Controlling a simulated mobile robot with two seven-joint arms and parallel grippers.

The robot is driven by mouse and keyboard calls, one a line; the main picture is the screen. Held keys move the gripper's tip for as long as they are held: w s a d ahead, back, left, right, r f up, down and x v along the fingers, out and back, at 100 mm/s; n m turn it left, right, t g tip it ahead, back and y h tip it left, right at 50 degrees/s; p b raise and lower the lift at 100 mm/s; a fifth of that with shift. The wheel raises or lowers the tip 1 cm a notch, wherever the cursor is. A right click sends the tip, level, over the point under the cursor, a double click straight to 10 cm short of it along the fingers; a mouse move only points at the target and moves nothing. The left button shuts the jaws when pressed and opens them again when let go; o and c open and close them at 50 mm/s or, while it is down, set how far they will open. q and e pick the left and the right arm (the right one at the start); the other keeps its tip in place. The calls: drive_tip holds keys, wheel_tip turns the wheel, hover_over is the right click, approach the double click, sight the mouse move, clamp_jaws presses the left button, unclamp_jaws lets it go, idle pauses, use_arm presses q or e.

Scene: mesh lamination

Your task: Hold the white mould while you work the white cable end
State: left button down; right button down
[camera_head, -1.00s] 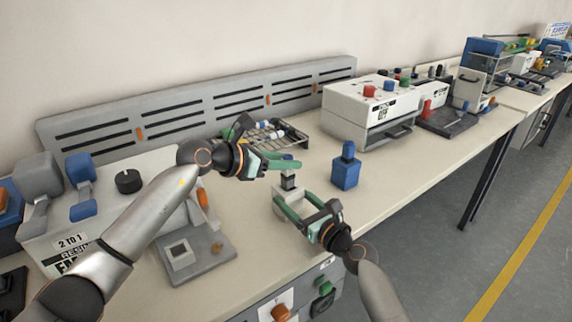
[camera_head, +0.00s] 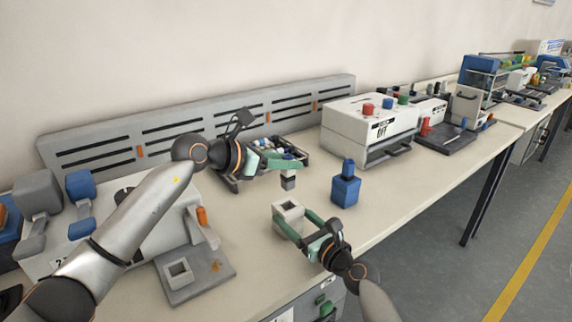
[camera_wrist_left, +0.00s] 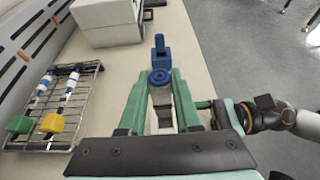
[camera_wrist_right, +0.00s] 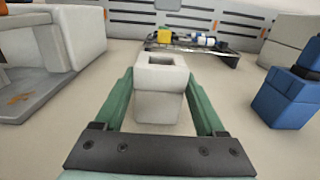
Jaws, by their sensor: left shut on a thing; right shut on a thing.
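The white mould (camera_head: 290,212) is a small upright block with a square opening in its top, near the table's front edge. My right gripper (camera_head: 296,228) is shut on it, one finger on each side; the opening shows empty in the right wrist view (camera_wrist_right: 162,60). My left gripper (camera_head: 284,164) is shut on a small grey piece (camera_head: 288,180) with a dark band and a blue round top (camera_wrist_left: 161,77). This piece hangs above the mould, apart from it. I cannot tell whether it is the white cable end; no cable shows on it.
A blue bottle-like block (camera_head: 345,188) stands right of the mould. A wire rack (camera_wrist_left: 57,110) with white, blue, green and yellow parts lies behind. A grey plate with a square holder (camera_head: 192,284) is at front left, and a white machine (camera_head: 350,133) stands behind right.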

unclamp_jaws()
